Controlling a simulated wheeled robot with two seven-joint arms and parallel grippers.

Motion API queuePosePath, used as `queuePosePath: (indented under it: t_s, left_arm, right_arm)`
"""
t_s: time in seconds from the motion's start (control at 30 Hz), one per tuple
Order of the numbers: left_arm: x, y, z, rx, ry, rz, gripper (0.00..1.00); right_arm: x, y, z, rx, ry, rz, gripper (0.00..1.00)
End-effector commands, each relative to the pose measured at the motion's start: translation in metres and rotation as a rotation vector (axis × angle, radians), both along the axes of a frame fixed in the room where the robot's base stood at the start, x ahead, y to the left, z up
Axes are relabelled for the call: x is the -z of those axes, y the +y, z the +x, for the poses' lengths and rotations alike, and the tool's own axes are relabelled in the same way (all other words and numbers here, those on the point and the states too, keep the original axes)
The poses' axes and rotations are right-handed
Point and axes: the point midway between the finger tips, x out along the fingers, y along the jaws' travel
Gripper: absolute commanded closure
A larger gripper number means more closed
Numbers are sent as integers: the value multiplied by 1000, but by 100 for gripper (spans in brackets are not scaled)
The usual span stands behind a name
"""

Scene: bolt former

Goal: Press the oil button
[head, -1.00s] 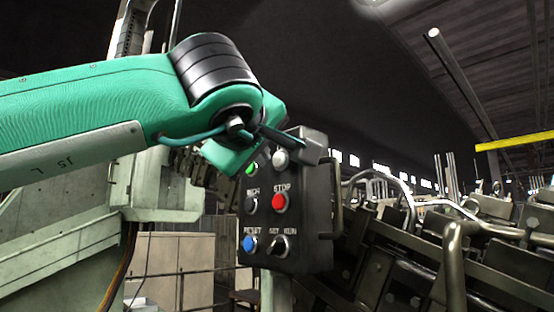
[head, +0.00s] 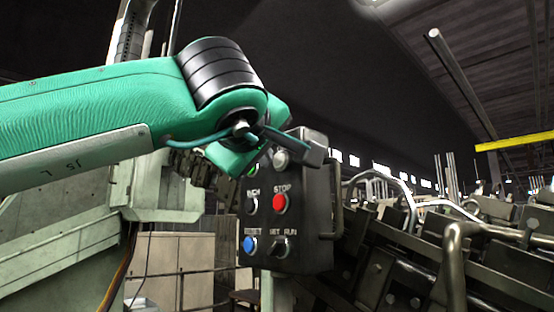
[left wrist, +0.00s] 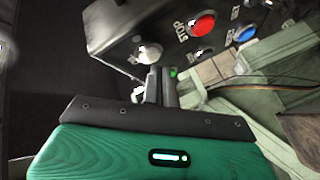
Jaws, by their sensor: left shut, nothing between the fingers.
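A dark control box (head: 306,225) stands upright in the middle of the head view. It carries a white button (head: 281,159), a black INCH button (head: 252,204), a red STOP button (head: 280,203), a blue RESET button (head: 250,244) and a SET/RUN selector (head: 280,247). I cannot read an oil label. My left gripper (head: 312,151) is in front of the box's top, close to the white button. In the left wrist view its fingers (left wrist: 159,78) are shut and empty, pointing at the box. A small green spot (left wrist: 173,72) shows beside the fingertips. Contact cannot be told. My right gripper is out of view.
A bar handle (head: 338,215) sticks out from the box's right side. Metal machinery (head: 410,260) with bent pipes fills the right. A pale machine housing (head: 165,185) stands behind my left arm, with cabinets (head: 180,262) below.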

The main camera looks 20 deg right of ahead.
Motion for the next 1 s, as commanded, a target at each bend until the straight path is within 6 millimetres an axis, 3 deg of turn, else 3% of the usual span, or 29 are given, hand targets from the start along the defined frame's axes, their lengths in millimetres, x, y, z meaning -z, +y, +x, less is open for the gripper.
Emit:
queuePosePath:
  t_s: [1.0]
  left_arm:
    - [0, -9, 3, 0, 0, 0, 100]
  right_arm:
    - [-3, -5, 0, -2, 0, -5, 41]
